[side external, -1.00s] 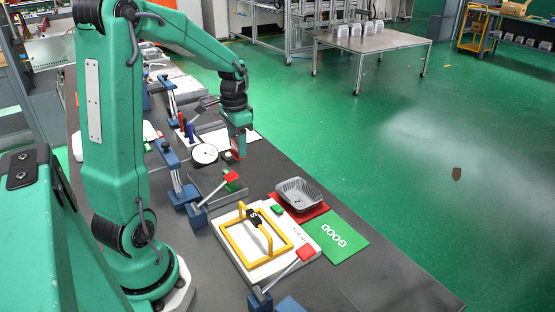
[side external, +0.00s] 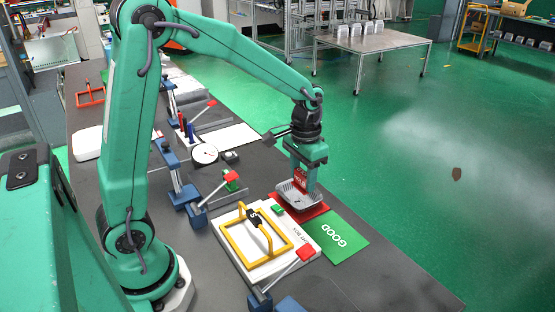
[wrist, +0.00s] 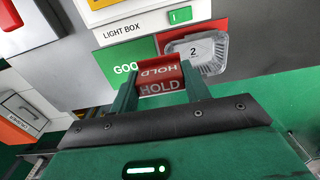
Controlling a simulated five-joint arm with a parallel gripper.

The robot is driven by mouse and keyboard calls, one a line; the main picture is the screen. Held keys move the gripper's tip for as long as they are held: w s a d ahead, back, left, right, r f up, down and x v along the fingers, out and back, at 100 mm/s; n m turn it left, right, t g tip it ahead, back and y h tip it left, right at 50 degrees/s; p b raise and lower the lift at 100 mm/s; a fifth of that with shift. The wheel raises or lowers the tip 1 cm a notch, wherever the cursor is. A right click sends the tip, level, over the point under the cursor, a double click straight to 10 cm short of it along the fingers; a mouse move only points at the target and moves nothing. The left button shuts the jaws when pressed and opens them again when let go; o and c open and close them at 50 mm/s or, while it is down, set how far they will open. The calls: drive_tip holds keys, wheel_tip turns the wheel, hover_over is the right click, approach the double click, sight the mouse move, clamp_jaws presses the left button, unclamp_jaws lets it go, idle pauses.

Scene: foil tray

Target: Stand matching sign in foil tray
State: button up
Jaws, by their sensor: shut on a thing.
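My gripper (side external: 302,187) is shut on a red sign (side external: 300,176), which reads HOLD in the wrist view (wrist: 160,84). The sign is between the fingers, at the foil tray (side external: 292,201). I cannot tell whether it touches the tray floor. The grey tray sits on a red mat (side external: 305,214), beside a green mat marked GOOD (side external: 335,236). In the wrist view the tray (wrist: 210,67), with a 2 in it, shows just right of the sign, whose edge and the finger overlap its left side.
A white light box (side external: 238,252) with a yellow frame handle (side external: 262,262) and a green switch (side external: 277,209) lies in front of the tray. Red-tipped clamps (side external: 305,252) stand around it. A dial gauge (side external: 204,154) is farther back.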

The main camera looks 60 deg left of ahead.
drive_tip(key=d, duration=0.4)
drive_tip(key=shift+w+f, duration=0.1)
drive_tip(key=shift+f, duration=0.05)
drive_tip(key=shift+f, duration=0.1)
hover_over(298, 200)
wheel_tip(298, 200, down, 7)
drive_tip(key=shift+d+r, duration=0.1)
drive_tip(key=shift+f, duration=2.05)
drive_tip(key=shift+f, duration=0.1)
drive_tip(key=o, duration=0.7)
